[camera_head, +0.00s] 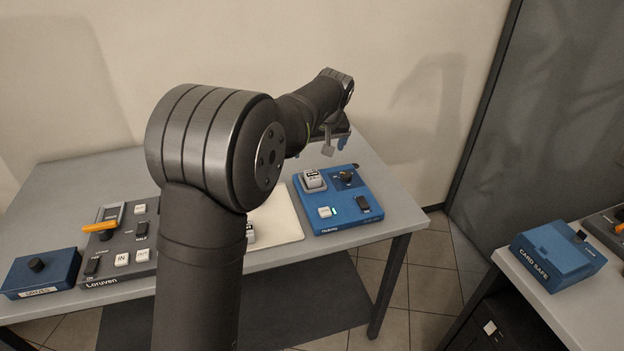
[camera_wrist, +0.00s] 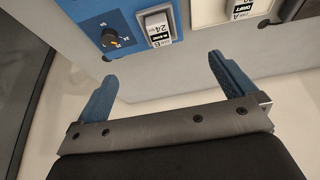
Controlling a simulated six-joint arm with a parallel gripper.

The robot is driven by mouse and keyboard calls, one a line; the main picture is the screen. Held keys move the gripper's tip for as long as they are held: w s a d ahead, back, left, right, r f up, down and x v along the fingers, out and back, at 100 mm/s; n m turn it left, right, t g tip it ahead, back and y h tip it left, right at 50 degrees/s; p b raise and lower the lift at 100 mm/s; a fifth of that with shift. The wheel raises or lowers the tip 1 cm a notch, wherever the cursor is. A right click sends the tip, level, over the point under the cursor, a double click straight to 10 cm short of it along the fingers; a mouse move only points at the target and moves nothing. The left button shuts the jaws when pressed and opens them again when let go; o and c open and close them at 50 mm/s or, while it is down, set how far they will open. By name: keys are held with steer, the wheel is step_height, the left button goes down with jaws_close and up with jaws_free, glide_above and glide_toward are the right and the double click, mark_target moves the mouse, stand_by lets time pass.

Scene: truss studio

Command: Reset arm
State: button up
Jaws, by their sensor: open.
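My arm reaches over the table from the front, with its far end beyond the blue panel in the head view. My gripper (camera_wrist: 162,69) shows in the wrist view with its two blue fingers spread wide and nothing between them. Bare grey tabletop lies behind the gap. In the head view the gripper (camera_head: 331,140) is small and partly hidden by the wrist. The blue panel (camera_head: 357,213) carries a knob, a grey block, a white key beside a green light and a black switch. Its edge (camera_wrist: 83,12) shows at the top of the wrist view.
A dark control panel (camera_head: 113,270) and a blue knob box (camera_head: 42,273) stand at the table's left. A cream board (camera_head: 283,225) is partly hidden by my arm. A blue card safe (camera_head: 558,254) stands on another table at right. The back wall is close behind.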

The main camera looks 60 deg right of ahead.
steer(key=v, duration=0.8)
steer(key=shift+r, duration=0.2)
steer(key=c, duration=0.8)
steer(key=g+y, duration=0.2)
glide_above(313, 174)
steer(key=f, duration=1.6)
steer(key=shift+s+a+f, duration=0.1)
steer(key=shift+s+f, duration=0.1)
steer(key=shift+s, duration=0.15)
steer(key=shift+w+f, duration=0.2)
steer(key=shift+f, duration=1.1)
steer(key=shift+w+f, duration=0.15)
steer(key=shift+f, duration=1.15)
